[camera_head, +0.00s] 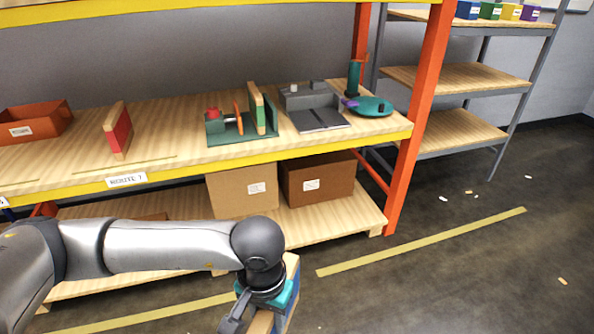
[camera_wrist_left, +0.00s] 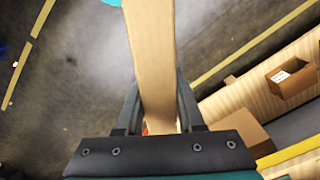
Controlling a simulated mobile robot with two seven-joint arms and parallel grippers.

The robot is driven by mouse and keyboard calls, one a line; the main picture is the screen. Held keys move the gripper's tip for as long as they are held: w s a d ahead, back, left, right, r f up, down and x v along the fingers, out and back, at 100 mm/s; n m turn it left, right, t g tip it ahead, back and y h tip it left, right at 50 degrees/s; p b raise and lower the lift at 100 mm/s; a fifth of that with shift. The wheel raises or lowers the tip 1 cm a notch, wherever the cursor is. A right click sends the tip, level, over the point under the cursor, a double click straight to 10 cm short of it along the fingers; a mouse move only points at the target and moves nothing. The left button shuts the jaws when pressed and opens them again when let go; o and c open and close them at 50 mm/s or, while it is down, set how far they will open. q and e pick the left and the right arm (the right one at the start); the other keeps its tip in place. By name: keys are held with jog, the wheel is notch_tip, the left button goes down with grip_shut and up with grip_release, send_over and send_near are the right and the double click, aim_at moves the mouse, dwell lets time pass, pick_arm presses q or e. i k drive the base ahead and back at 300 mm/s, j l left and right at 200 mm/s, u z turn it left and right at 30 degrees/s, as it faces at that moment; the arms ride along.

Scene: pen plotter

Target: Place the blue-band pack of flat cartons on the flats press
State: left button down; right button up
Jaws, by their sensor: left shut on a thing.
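The pack of flat cartons (camera_head: 292,268) is a narrow tan block with blue on its side, low in the head view in front of the rack. My left gripper (camera_head: 262,312) is shut on it and partly hides it. In the left wrist view the pack (camera_wrist_left: 152,55) stands out between the two fingers (camera_wrist_left: 158,112), its tan edge towards the camera. A green-based fixture with a red knob (camera_head: 240,132), which looks like the flats press, stands on the rack's upper shelf. An upright tan and green piece (camera_head: 257,108) stands at its right side. My right gripper is not in view.
A red-faced pack (camera_head: 119,132) and an orange bin (camera_head: 35,120) stand left on the shelf (camera_head: 175,135). A grey device (camera_head: 312,104) and a teal round stand (camera_head: 370,106) are at right. An orange post (camera_head: 418,110) bounds the rack.

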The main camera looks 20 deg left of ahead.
aim_at(244, 125)
jog(key=i, duration=1.5)
